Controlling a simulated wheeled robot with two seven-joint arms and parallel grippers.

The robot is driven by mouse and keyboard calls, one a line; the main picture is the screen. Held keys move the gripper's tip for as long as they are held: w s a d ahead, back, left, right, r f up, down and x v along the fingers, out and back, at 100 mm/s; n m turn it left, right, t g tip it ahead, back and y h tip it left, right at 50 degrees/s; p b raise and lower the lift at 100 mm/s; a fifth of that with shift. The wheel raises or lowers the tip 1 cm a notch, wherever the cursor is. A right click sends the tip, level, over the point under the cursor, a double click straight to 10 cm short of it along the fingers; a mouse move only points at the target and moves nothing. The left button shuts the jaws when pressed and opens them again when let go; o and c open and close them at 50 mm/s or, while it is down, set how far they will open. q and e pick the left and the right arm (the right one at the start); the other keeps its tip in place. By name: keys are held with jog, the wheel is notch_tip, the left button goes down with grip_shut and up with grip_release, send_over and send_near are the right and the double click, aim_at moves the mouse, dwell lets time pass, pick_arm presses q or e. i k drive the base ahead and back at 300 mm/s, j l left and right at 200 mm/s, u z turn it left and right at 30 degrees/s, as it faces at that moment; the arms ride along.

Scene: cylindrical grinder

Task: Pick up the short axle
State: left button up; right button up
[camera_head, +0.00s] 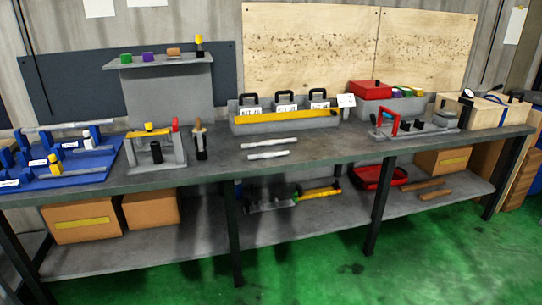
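Two light metal rods lie near the middle of the grey workbench (215,170), roughly side by side and parallel to its front edge. The rear rod (269,142) looks longer. The front rod (268,154) looks shorter and is likely the short axle; it lies nearer the bench's front edge. Another long pale rod (70,127) lies across the blue fixture (85,170) at the far left. Neither of my grippers is in view.
A grey tray (285,127) with labelled black-handled items stands behind the rods. A grey stand (172,152) and a dark-handled tool (200,140) are to their left. A fixture with a red clamp (390,122) is at right. Bench around the rods is clear.

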aim_at(269, 155)
jog(key=i+l, duration=0.15)
jog(key=i, duration=0.45)
jog(key=i+l, duration=0.1)
jog(key=i, duration=0.5)
jog(key=i+l, duration=0.15)
jog(key=i, duration=0.45)
jog(key=i+l, duration=0.1)
jog(key=i, duration=0.5)
